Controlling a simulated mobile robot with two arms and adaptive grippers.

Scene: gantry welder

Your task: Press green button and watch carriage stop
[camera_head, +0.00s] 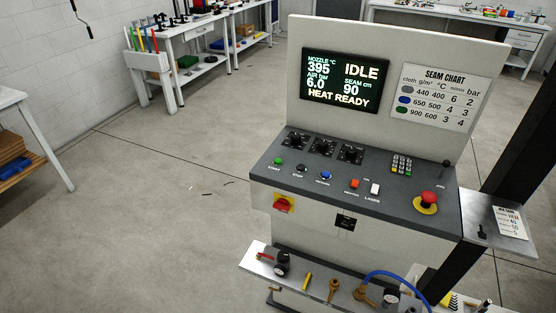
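The control console (260,172) stands right of centre, with a sloped dark panel. The green button (278,160) is at the panel's left end. A dark button labelled STOP (301,168) and a blue button (326,174) sit to its right. The display (345,80) above reads IDLE, HEAT READY, nozzle 395, air 6.0 and seam 90. The carriage cannot be made out in this view. Neither of my grippers is in view.
An orange switch (354,183), a white switch (375,189) and a red mushroom button (428,199) are further right on the panel. A shelf (258,262) with tools and fittings juts out below. Workbenches (192,30) line the back.

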